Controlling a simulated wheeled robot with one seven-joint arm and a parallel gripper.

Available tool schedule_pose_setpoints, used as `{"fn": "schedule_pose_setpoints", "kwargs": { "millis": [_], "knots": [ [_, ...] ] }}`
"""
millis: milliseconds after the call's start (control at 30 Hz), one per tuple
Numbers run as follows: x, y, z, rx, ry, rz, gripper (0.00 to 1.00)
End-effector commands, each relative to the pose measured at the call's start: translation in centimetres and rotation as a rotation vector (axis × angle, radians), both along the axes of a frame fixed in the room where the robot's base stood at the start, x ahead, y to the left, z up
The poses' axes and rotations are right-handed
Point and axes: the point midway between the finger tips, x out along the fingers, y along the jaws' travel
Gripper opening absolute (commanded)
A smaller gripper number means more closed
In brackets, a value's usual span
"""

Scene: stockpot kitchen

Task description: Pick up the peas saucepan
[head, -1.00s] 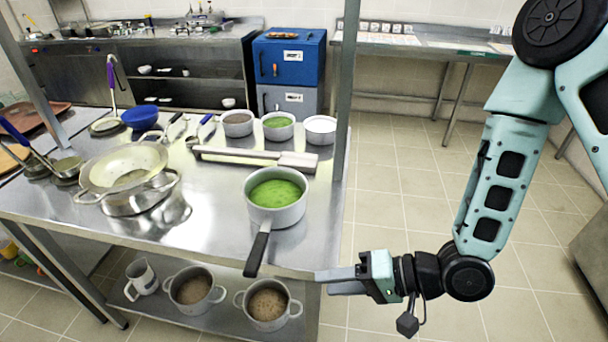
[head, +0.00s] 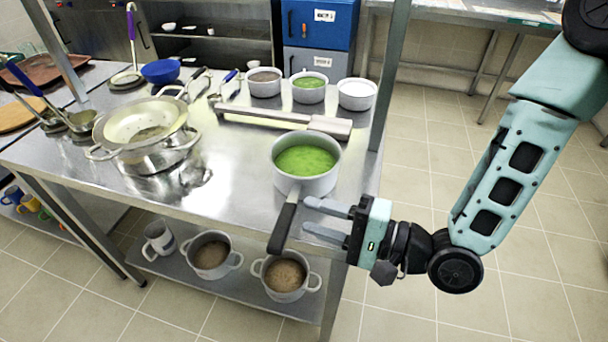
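The peas saucepan (head: 309,186) is a grey pan with green contents, upright on the steel table (head: 235,195) near its right front corner. Its black handle (head: 283,226) points toward me and reaches out over the table's front edge. My gripper (head: 306,219) is at the right of the handle, with its two grey fingers pointing left toward it. The fingers are spread apart with a gap between them and nothing held. The fingertips are close to the handle; whether they touch it I cannot tell.
A metal bar-like tool (head: 285,122) lies behind the saucepan. Small round pots, one with green contents (head: 310,90), stand at the back. A strainer on a pot (head: 146,138) stands left. A table post (head: 392,85) rises at the right. Pots (head: 286,277) sit on the lower shelf.

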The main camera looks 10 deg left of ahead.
Motion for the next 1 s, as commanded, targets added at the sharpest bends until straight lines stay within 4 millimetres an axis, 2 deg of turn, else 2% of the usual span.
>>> {"fn": "schedule_pose_setpoints", "kwargs": {
  "millis": [100,267,600,900,1000],
  "knots": [
    [0.3,1.4,0.1,-0.001,-0.001,0.001,0.39],
    [0.4,2.3,0.0,-0.001,0.0,0.002,0.39],
    [1.4,6.6,-0.2,-0.001,-0.002,0.002,0.39],
    [1.5,7.0,-0.3,-0.001,0.0,-0.001,0.39],
    [1.5,7.0,-0.3,-0.001,0.0,-0.001,0.11]
  ]
}}
